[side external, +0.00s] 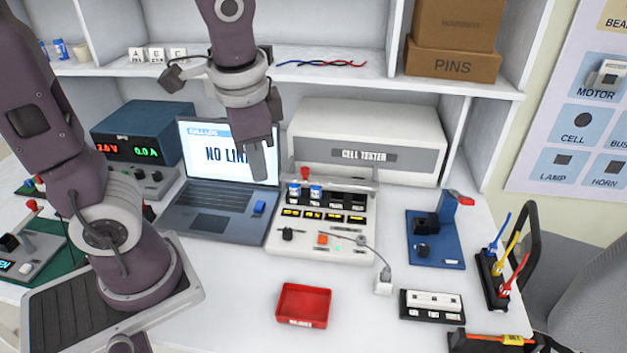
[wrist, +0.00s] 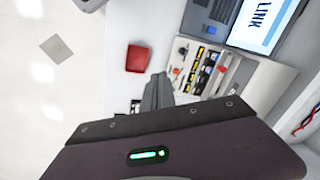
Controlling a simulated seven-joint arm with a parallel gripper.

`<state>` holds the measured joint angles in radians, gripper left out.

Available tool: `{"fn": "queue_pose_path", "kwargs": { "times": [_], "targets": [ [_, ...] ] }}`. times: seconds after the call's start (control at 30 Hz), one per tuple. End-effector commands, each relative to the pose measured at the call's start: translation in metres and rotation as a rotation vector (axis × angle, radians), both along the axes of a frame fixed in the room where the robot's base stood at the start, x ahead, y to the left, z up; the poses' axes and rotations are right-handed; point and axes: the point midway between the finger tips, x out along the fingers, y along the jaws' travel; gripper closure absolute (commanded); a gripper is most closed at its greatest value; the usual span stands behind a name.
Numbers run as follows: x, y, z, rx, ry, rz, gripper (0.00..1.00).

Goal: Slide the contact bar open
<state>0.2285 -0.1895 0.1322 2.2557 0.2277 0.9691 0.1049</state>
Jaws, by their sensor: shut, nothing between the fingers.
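The white cell tester (side external: 350,246) stands in the middle of the table, with a row of dark slots. Two blue-and-white cells (side external: 316,192) stand at the left end of the row. A grey bar (side external: 347,183) with a red knob (side external: 305,174) at its left runs along the back of the slots; it looks like the contact bar. I cannot tell its exact position. My gripper (side external: 258,162) is shut and empty, in the air above and left of the tester, apart from the bar. In the wrist view, my gripper (wrist: 158,90) partly covers the tester (wrist: 245,80).
A laptop (side external: 215,225) stands left of the tester. A red tray (side external: 303,306) lies in front, a blue stand (side external: 435,245) to the right. A shelf (side external: 350,80) overhangs the back. The table around the tray is mostly clear.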

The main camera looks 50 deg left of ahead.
Motion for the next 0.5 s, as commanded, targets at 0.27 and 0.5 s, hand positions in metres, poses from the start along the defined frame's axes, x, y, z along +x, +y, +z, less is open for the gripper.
{"fn": "queue_pose_path", "kwargs": {
  "times": [0.27, 0.5],
  "targets": [
    [0.069, 0.02, -0.087, 0.41, 0.391, -0.35, 1.0],
    [0.119, 0.036, -0.165, 0.881, 0.678, -0.693, 1.0]
  ]
}}
